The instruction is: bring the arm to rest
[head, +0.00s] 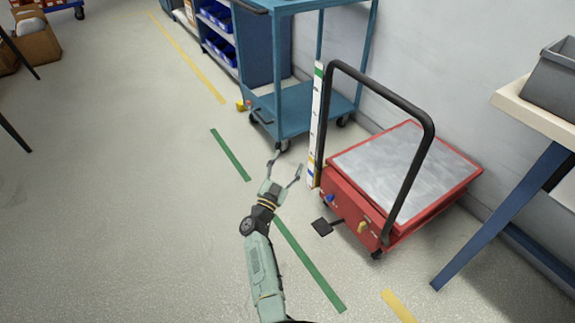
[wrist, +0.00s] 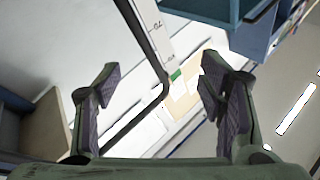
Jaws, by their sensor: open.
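My gripper (head: 288,172) is open and empty in the head view, at the end of my pale green arm, which reaches forward over the floor. In the wrist view my gripper (wrist: 158,105) shows its two dark ridged fingers wide apart with nothing between them. Beyond the fingers, the wrist view shows a white marked post, a black bar and the wall.
A red lift cart (head: 351,205) with a black handle stands right of my gripper, beside a white marked post (head: 317,125). A blue trolley (head: 268,75) stands beyond. A table (head: 535,113) is at the right. The floor (head: 110,190) at left is clear.

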